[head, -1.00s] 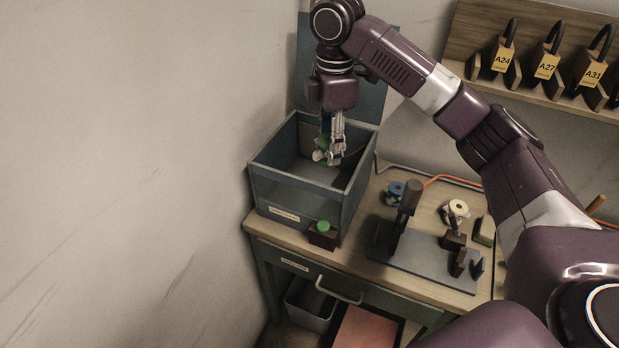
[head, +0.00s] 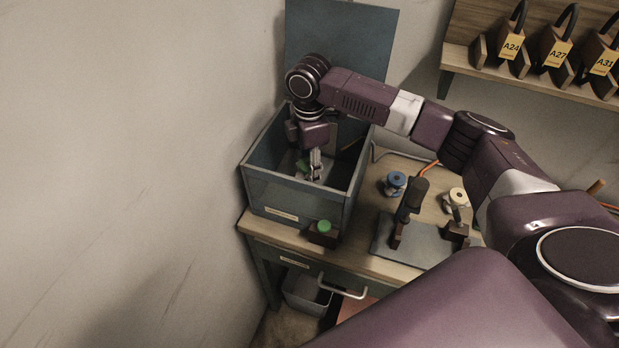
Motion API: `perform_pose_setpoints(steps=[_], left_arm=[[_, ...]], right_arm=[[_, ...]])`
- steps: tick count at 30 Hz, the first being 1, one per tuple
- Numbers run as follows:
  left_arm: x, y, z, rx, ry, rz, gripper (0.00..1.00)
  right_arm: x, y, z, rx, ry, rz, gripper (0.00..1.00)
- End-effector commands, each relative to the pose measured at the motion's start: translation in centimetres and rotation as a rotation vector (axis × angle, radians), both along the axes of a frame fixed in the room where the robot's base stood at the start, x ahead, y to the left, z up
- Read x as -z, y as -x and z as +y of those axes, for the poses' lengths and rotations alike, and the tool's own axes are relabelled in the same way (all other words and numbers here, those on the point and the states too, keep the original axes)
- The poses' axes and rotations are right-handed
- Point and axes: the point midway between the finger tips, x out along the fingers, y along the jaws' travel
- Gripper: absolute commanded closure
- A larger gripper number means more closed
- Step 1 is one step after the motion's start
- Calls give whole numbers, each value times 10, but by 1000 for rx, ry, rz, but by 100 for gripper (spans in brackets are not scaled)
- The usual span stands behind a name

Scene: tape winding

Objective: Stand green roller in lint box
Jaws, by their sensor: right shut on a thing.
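The lint box (head: 290,197) is a blue-grey open box at the back left of the bench, its lid (head: 342,45) raised against the wall. My right gripper (head: 314,178) reaches down inside the box, low between its walls. It is shut on the green roller (head: 302,166), which shows only as a small green and pale patch beside the fingers. The gripper hides most of the roller, and the front wall hides part of the floor, so I cannot tell if it touches the floor. My left gripper is not in view.
A dark block with a green top (head: 323,227) stands in front of the box. Right of the box are a blue spool (head: 395,183), a cream spool (head: 457,198) and a grey plate (head: 419,249) with a dark upright tool. Padlocks hang on the back-right shelf.

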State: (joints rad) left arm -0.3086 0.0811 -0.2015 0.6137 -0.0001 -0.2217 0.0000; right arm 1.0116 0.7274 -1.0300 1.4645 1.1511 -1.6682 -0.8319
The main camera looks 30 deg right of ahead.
Motion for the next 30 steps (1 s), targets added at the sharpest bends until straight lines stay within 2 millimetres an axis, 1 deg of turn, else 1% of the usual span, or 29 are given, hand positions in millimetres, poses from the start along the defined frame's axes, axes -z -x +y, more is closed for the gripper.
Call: perform_pose_setpoints(steps=[1, 3, 6, 10, 13, 18, 25, 26, 30], left_arm=[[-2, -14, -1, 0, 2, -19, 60], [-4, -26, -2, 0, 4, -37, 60], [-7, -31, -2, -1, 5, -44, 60], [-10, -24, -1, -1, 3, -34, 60], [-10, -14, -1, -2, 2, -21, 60], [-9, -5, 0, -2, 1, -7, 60], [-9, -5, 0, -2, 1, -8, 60], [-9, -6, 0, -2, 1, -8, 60], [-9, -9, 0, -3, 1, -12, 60]], right_arm=[[4, 0, 0, 1, -1, 0, 91], [9, -1, 0, 2, -1, 0, 91], [20, 0, 0, 1, 0, 1, 91], [40, 0, 1, 0, -1, 2, 91], [50, 0, 0, 0, 0, 0, 91], [52, -1, 0, 0, -1, -2, 91], [55, 0, 0, 0, -1, -1, 91], [55, 0, 0, 0, -1, -2, 65], [55, 0, 0, 0, 0, -2, 49]])
